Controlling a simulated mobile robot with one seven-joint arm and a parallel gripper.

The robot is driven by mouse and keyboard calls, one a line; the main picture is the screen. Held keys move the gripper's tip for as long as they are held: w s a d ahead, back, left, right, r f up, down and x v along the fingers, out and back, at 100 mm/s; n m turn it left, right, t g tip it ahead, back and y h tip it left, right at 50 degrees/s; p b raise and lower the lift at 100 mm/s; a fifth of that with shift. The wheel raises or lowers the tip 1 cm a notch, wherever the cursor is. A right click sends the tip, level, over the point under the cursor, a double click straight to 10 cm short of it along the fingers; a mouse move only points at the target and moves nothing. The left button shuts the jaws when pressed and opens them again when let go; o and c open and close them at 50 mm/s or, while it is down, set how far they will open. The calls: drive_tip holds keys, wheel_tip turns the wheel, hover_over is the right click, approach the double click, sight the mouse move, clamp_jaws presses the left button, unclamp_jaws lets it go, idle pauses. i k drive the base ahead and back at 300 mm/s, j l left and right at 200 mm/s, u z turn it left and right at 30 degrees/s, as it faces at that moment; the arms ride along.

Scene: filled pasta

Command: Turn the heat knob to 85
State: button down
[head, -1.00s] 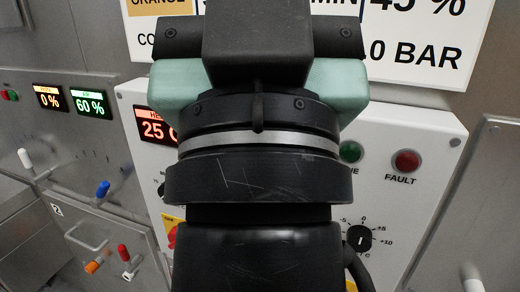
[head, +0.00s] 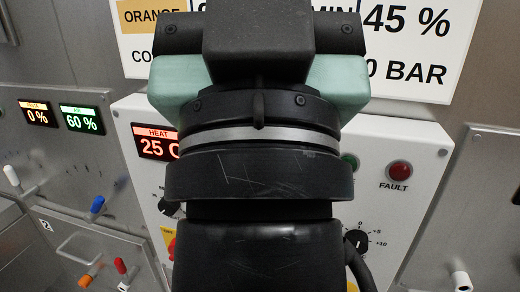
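The heat display (head: 156,142) on the white control panel (head: 425,150) reads 25 in red, with the end of the reading covered by my arm. Below it a black dial (head: 168,205) shows only its left edge; it may be the heat knob, but its label and pointer are hidden. My gripper (head: 258,40) is seen from behind, in the middle of the head view and in front of the panel. Its fingertips are hidden, so its opening and any contact with the panel cannot be seen.
A second black dial (head: 356,240) with a scale around zero is at the right of my arm. A red fault lamp (head: 400,173) is above it. Left are 0% and 60% displays (head: 80,118) and a blue-tipped lever (head: 97,204). A sign (head: 425,45) hangs above.

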sight(167, 209)
drive_tip(key=k+j+u, duration=0.1)
drive_tip(key=j+u, duration=0.15)
drive_tip(key=u, duration=0.15)
drive_tip(key=j+u, duration=0.55)
drive_tip(key=u, duration=0.2)
drive_tip(key=k, duration=0.05)
